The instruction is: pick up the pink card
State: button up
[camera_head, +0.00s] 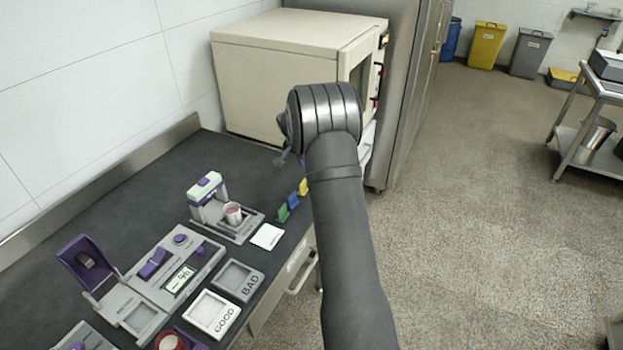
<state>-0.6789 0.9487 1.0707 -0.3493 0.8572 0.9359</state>
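I cannot make out a pink card in the head camera view. A white card (267,236) lies flat in front of the row. My gripper (282,160) shows only in part, as a small dark shape left of my wrist, above the back of the bench. Its fingers are too small and hidden to read.
A cream cabinet (275,75) stands behind my wrist. A grey instrument (170,275), a GOOD tray (212,314) and a BAD tray (238,281) lie nearer. The dark bench top behind the devices is clear.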

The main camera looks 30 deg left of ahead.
jog(key=shift+x, duration=3.1)
grip_shut()
